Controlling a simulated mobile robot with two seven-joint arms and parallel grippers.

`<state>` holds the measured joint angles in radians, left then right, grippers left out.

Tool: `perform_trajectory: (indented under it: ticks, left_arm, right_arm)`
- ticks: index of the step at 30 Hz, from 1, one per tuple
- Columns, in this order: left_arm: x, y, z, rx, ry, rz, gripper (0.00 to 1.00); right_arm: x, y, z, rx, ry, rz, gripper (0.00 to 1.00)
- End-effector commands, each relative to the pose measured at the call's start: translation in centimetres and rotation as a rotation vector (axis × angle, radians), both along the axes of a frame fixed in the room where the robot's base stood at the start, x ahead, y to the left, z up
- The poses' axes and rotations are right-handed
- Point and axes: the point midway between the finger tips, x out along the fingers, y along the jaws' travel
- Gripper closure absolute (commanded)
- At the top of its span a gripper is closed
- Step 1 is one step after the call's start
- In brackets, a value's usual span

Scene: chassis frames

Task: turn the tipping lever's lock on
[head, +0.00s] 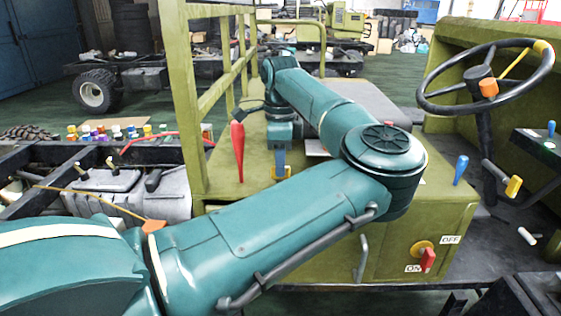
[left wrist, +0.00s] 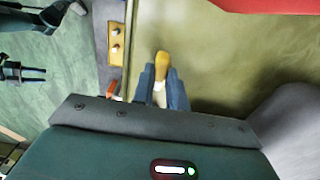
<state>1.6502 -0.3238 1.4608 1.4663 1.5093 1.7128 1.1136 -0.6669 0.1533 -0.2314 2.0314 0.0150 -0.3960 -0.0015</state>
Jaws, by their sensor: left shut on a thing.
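My left gripper (head: 281,160) points down at the olive box beside the seat, its blue fingers low over the box top. In the left wrist view its fingers (left wrist: 162,82) are shut on a small yellow-orange tab, which I take to be the lock (left wrist: 162,62). Some yellow of it shows at the fingertips in the head view (head: 288,173). A red-handled lever (head: 237,152) stands upright just left of the gripper; a red piece (left wrist: 270,5) fills the wrist view's top edge. The fingers hide most of the tab, and no lock marking is readable.
An olive railing (head: 192,100) rises left of the red lever. A blue-knobbed lever (head: 461,169) stands right of my forearm. A red switch (head: 428,260) marked ON and OFF is on the box front. The steering wheel (head: 485,75) is at the right.

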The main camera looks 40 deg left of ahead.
Motion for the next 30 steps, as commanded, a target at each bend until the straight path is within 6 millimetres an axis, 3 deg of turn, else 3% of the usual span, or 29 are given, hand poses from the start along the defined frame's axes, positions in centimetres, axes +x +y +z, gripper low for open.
perform_trajectory:
  ticks: [11, 30]
  left_arm:
    - [0.0, 0.0, -0.3, 0.000, -0.001, -0.163, 1.00]
    - [0.0, 0.0, -0.2, 0.002, -0.001, -0.757, 1.00]
  right_arm:
    - [0.0, 0.5, -1.0, 0.010, -0.012, 0.010, 0.50]
    - [0.8, 1.8, -1.2, 0.041, -0.087, 0.056, 0.50]
